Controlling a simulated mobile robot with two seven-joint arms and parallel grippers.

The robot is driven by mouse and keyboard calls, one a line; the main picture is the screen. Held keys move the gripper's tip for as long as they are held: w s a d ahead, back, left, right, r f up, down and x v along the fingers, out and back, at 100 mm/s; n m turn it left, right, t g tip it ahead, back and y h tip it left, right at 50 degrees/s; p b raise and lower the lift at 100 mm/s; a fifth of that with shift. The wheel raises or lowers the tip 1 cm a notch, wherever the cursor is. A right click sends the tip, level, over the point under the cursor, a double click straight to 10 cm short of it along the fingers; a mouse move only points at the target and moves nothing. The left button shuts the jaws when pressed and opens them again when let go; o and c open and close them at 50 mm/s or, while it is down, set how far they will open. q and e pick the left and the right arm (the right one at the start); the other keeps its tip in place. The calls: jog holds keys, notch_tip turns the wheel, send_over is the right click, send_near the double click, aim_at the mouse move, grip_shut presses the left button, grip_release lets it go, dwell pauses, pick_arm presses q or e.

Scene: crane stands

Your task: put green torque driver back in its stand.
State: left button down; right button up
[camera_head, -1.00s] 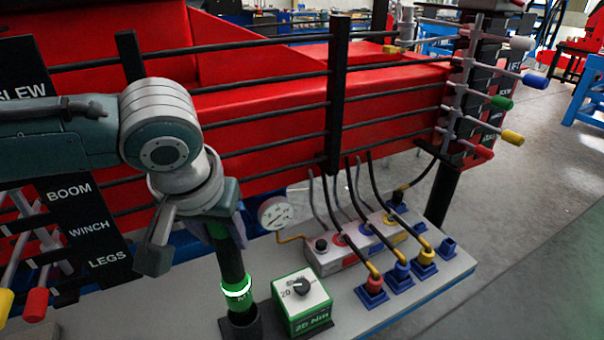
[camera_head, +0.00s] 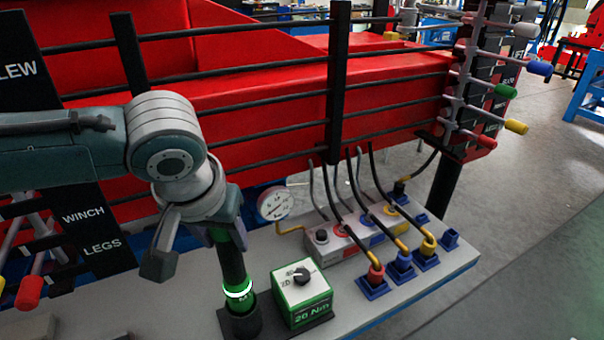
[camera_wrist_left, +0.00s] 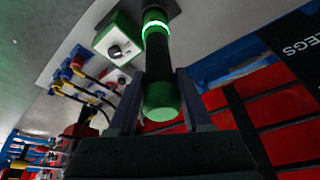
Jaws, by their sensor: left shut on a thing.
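The green torque driver (camera_head: 234,264) is a dark upright tube with a glowing green ring, leaning slightly in the head view. My left gripper (camera_head: 222,228) is shut on its upper part. The driver's lower end is at the mouth of a black round stand (camera_head: 240,323), seemingly inside it; how deep is hidden. In the left wrist view the driver's green top end (camera_wrist_left: 161,100) lies between my left gripper's two fingers (camera_wrist_left: 162,92). My right gripper is not in view.
A green torque tester box (camera_head: 301,294) with a dial and "20 Nm" label stands just right of the stand. Several coloured hose couplings (camera_head: 400,262) and a gauge (camera_head: 274,204) are farther right and back. Dark rails and a red boom (camera_head: 270,110) rise behind my arm.

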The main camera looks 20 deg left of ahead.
pick_arm(q)
jog(key=shift+f+b, duration=1.05)
jog(key=shift+f, duration=0.55)
jog(key=shift+c, duration=1.5)
grip_release()
jog(key=shift+w, duration=0.1)
jog(key=shift+o, duration=0.2)
jog(key=shift+f, duration=0.15)
jog(key=p+v, duration=0.5)
jog(key=p, duration=0.2)
